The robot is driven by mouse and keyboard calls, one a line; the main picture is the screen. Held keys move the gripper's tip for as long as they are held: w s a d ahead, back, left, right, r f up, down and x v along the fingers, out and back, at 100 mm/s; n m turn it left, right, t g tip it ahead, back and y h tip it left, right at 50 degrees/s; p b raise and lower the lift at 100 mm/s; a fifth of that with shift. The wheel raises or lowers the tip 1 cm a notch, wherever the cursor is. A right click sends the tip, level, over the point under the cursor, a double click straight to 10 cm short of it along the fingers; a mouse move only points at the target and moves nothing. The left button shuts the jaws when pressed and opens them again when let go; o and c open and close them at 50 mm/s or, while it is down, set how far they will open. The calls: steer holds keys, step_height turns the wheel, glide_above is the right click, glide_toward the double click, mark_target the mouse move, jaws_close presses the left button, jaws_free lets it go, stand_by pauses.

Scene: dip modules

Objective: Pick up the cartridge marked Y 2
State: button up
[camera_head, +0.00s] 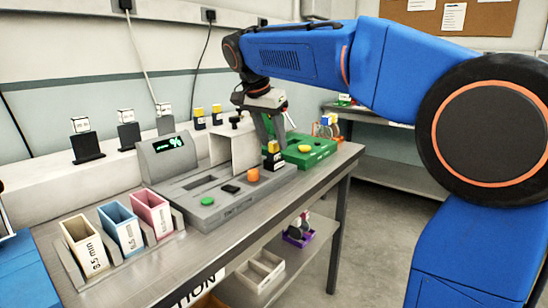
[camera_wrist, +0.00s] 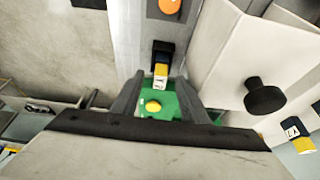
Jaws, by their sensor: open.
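My gripper (camera_head: 271,138) points down above this cartridge. In the wrist view my gripper (camera_wrist: 156,92) is open, with the green unit visible between the fingers and nothing held.
The grey console (camera_head: 190,219) has an orange button (camera_head: 253,175), a green button (camera_head: 207,201) and an upright light panel (camera_head: 222,151) close to my gripper. A green unit (camera_head: 322,150) stands behind. Cream, blue and pink bins (camera_head: 83,245) stand at the front left.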

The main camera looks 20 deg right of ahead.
steer(key=shift+x, duration=1.05)
jaws_close()
steer(key=shift+r, duration=0.1)
